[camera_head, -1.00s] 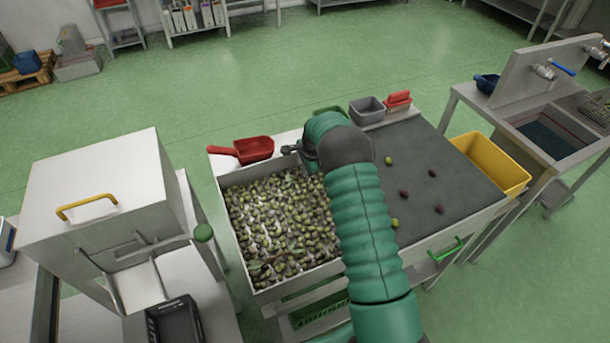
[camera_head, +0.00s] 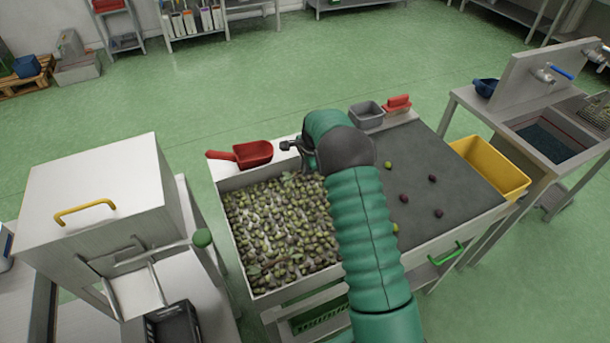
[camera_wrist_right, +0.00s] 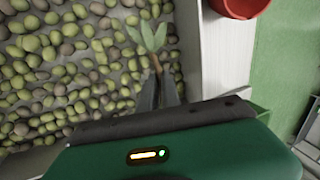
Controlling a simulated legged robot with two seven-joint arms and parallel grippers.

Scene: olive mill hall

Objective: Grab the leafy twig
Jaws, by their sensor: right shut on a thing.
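The leafy twig (camera_wrist_right: 153,45) shows in the right wrist view, with pale green leaves and a short brown stem. The stem's lower end is between the fingers of my right gripper (camera_wrist_right: 158,90), which is shut on it. The leaves stick out beyond the fingertips, over the olives. In the head view my right gripper (camera_head: 296,148) is near the back edge of the olive bin (camera_head: 240,222), partly hidden by my arm. I cannot make out the twig clearly there. My left gripper is not in view.
A red scoop (camera_head: 253,154) lies on the ledge behind the bin. A dark sorting surface (camera_head: 445,185) with several loose olives is right of my arm. A grey tub (camera_head: 367,114) and a yellow crate (camera_head: 490,168) stand around it. A steel machine (camera_head: 95,190) is left.

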